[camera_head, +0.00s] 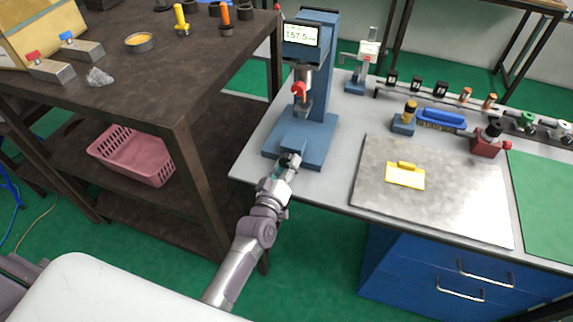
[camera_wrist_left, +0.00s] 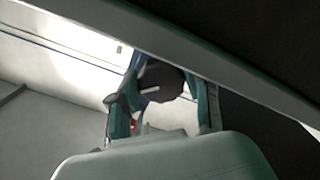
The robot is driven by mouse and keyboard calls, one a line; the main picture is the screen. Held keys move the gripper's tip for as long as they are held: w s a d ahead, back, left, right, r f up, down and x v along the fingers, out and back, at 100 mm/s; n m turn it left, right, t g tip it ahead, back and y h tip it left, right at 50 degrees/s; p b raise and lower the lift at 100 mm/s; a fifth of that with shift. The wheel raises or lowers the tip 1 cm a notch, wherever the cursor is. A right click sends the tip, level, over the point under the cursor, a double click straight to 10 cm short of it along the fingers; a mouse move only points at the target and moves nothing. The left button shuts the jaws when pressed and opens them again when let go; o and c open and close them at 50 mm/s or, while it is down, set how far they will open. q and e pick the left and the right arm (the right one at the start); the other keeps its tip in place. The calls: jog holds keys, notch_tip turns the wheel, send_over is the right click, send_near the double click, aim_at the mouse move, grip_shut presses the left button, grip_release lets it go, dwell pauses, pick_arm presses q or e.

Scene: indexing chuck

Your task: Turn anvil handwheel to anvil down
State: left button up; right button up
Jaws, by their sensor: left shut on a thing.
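The blue bench device (camera_head: 318,120) stands at the left end of the grey table, its display (camera_head: 302,34) lit with a number near 157. Under its head are a red part (camera_head: 299,89) and a grey block (camera_head: 303,106) above the blue base (camera_head: 290,145). My left gripper (camera_head: 289,162) is at the front edge of that base. In the left wrist view, the teal fingers of my left gripper (camera_wrist_left: 162,100) are shut on a dark round handwheel (camera_wrist_left: 160,80) with a pale mark. The gripper hides the handwheel in the head view. My right gripper is out of view.
A dark shelf table (camera_head: 130,95) stands close on the left, with a pink basket (camera_head: 132,155) below. Right of the device lies a metal plate (camera_head: 440,205) with a yellow object (camera_head: 406,175). Behind it are a blue-handled brush (camera_head: 441,118) and a red vise (camera_head: 486,142).

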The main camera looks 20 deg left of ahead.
pick_arm(q)
jog(key=n, duration=0.4)
jog(key=shift+d+n, duration=0.1)
jog(key=shift+n, duration=0.2)
jog(key=shift+r+n+b, duration=0.1)
jog(key=shift+n+b, duration=0.55)
jog(key=shift+n, duration=1.95)
jog(key=o, duration=1.1)
jog(key=shift+s, duration=0.1)
